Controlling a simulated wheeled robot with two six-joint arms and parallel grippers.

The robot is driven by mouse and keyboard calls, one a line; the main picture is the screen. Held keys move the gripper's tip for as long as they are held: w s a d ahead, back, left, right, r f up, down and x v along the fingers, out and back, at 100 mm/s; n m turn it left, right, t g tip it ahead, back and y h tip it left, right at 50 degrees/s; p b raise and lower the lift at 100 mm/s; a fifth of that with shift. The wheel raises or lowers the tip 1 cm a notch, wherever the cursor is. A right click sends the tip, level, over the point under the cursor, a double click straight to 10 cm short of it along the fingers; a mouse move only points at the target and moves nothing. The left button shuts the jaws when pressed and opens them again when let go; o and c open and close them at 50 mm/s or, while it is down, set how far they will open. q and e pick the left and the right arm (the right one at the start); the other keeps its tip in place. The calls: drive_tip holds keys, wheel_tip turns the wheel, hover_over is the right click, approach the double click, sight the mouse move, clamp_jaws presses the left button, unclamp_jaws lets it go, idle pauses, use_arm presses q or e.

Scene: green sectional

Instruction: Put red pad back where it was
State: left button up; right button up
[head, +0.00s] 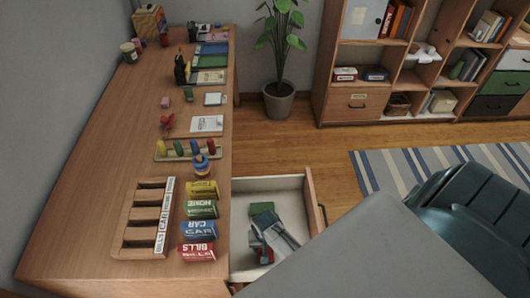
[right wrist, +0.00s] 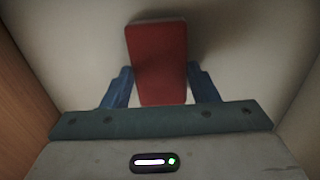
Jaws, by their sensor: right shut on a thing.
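The red pad (right wrist: 157,55) is between the two blue fingers of my right gripper (right wrist: 161,78) in the right wrist view, and the gripper is shut on it. In the head view my right gripper (head: 263,250) is down inside the open drawer (head: 292,193), with a bit of red by its fingers. Most of the pad is hidden there by the gripper. In the right wrist view the pale drawer floor lies behind the pad; I cannot tell whether the pad touches it. My left gripper is not in view.
The desk's left side is mostly clear.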

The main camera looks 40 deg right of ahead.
drive_tip(key=o, duration=0.9)
drive_tip(key=shift+f, duration=0.15)
wheel_tip(320, 180, up, 12)
drive_tip(key=shift+r+b, duration=0.1)
drive_tip(key=shift+b, duration=0.3)
